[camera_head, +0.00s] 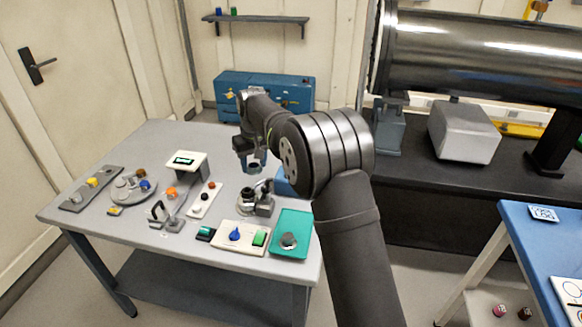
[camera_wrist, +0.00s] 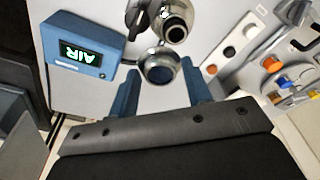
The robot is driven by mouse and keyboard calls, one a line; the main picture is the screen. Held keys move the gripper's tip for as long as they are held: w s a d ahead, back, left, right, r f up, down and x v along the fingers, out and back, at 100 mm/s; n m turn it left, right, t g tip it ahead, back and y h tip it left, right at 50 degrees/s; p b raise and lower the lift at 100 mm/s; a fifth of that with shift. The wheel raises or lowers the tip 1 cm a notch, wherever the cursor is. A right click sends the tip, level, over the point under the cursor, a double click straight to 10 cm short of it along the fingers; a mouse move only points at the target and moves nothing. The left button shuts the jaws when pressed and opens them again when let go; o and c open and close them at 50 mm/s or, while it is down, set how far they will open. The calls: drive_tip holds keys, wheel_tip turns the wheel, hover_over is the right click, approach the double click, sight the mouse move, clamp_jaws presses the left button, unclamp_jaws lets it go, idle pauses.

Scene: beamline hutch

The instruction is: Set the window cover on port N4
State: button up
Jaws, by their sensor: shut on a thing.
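My gripper (camera_head: 253,170) hangs above the middle of the grey table, partly behind my own arm in the head view. In the wrist view its two blue fingers (camera_wrist: 162,92) are shut on a round metal piece with a dark glassy face, which looks like the window cover (camera_wrist: 160,70). A metal fitting with a round open port (camera_wrist: 174,30) is just beyond it in the wrist view. The fitting (camera_head: 262,203) also shows on the table in the head view, below and in front of my gripper. I cannot read any N4 label. The cover appears apart from the port.
A blue box with a lit AIR display (camera_wrist: 77,50) stands beside the fitting. A teal tray (camera_head: 292,222) holding a grey round piece and a white panel with a blue knob (camera_head: 234,233) lie near the front edge. Knobs and fittings crowd the table's left.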

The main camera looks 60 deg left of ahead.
sight(247, 190)
drive_tip(key=shift+n, duration=0.3)
drive_tip(key=shift+s+a+f, duration=0.15)
drive_tip(key=shift+s+f, duration=0.3)
drive_tip(key=shift+f, duration=0.55)
drive_tip(key=shift+s+a+f, duration=0.1)
drive_tip(key=shift+s+f, duration=0.4)
drive_tip(key=shift+f, duration=0.5)
drive_tip(key=shift+s+a+f, duration=0.15)
drive_tip(key=shift+s+f, duration=0.3)
drive_tip(key=shift+f, duration=0.55)
drive_tip(key=shift+f, duration=0.6)
drive_tip(key=o, duration=1.1)
drive_tip(key=shift+c, duration=0.2)
drive_tip(key=shift+r, duration=0.1)
wheel_tip(247, 190, up, 17)
drive_tip(key=d, duration=0.2)
drive_tip(key=shift+d, duration=0.35)
